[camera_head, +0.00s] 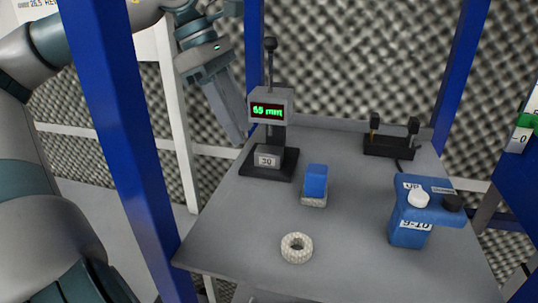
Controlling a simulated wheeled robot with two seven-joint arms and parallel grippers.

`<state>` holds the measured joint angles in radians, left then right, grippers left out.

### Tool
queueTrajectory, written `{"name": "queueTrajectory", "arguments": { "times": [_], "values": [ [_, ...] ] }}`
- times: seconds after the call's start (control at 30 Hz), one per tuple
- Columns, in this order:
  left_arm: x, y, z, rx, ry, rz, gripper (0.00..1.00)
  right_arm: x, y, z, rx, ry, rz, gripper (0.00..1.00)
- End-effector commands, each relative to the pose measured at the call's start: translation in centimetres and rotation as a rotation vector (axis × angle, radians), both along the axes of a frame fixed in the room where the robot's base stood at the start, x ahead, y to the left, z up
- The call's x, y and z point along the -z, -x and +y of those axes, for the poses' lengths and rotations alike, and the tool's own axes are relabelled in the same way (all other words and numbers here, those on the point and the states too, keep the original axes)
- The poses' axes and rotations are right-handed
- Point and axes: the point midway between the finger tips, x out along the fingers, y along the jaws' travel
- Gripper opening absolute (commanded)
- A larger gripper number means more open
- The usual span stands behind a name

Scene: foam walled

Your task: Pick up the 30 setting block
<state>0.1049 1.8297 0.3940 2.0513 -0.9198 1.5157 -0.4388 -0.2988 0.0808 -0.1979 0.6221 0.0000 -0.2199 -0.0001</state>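The 30 setting block (266,161) is a small grey block with a "30" label. It sits on the black base (285,168) of a gauge stand, below a grey display box (270,106) with green digits. My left gripper (240,138) comes in from the upper left, its long grey fingers pointing down. The fingertips are left of the display box and above and left of the block, apart from it. The fingers overlap in this view, so their gap cannot be made out. My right gripper is not in view.
The grey table (235,235) also holds a blue block on a pale pad (314,200), a pale ring (297,248), a blue control box (408,232) and a black fixture (388,147). Blue posts (130,130) frame the table. The front left of the tabletop is clear.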

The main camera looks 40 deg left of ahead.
Motion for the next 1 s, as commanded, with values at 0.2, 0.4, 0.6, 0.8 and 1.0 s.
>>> {"name": "queueTrajectory", "arguments": {
  "times": [0.2, 0.4, 0.6, 0.8, 1.0],
  "values": [
    [0.5, -0.1, -0.5, 0.002, -0.001, 0.002, 0.36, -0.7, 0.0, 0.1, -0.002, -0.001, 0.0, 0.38],
    [2.1, -0.6, -1.8, 0.002, 0.0, 0.004, 0.36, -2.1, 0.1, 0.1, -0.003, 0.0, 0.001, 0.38],
    [4.1, -1.0, -2.5, 0.001, 0.001, 0.002, 0.36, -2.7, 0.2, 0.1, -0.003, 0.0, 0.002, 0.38],
    [4.5, -1.0, -2.6, 0.001, 0.001, -0.001, 0.36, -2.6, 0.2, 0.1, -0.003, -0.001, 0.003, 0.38],
    [4.5, -1.0, -2.5, 0.001, 0.0, 0.0, 0.36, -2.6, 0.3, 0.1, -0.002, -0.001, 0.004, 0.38]
  ]
}}
